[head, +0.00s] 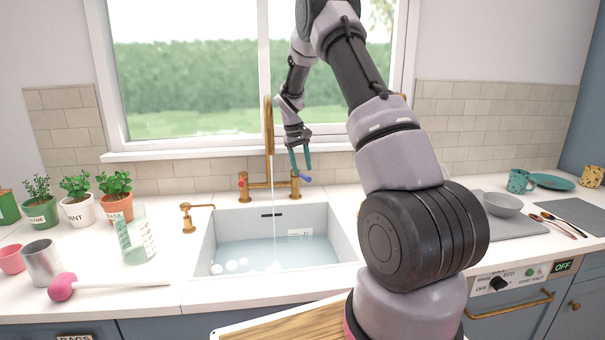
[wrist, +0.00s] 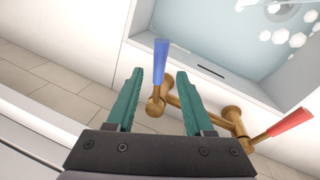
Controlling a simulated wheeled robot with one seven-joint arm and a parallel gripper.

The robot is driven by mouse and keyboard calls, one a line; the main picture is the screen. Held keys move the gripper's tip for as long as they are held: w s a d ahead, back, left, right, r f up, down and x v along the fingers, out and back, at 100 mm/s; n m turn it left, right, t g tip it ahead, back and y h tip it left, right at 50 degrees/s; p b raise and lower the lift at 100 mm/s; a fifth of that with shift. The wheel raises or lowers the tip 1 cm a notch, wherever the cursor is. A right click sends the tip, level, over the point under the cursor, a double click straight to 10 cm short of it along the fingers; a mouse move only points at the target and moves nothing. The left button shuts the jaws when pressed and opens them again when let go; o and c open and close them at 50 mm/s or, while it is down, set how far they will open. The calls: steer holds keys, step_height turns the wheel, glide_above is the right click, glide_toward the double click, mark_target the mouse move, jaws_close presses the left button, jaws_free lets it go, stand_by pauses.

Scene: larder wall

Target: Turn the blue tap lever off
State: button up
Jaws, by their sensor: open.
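The brass tap (head: 268,140) stands behind the sink, with a thin stream of water falling from its spout. Its blue lever (head: 306,179) is on the right post and its red lever (head: 241,184) on the left post. My gripper (head: 301,167) is open just above the blue lever, its teal fingers pointing down. In the wrist view the blue lever (wrist: 161,62) shows between the two fingers of my gripper (wrist: 159,74), pointing towards the basin, with no clear contact. The red lever (wrist: 290,122) lies to the right, outside the fingers.
The sink (head: 205,245) holds water and some white foam. A small brass dispenser (head: 188,218) stands left of it. Potted herbs, a glass jug (head: 135,240) and a pink-headed brush (head: 62,288) are at left. The window wall is close behind the tap.

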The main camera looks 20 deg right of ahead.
mark_target(301, 176)
steer(key=shift+d+f, duration=0.2)
steer(key=shift+f, duration=0.45)
steer(key=shift+d+f, duration=0.15)
steer(key=shift+f, duration=0.5)
jaws_close()
stand_by(0.5)
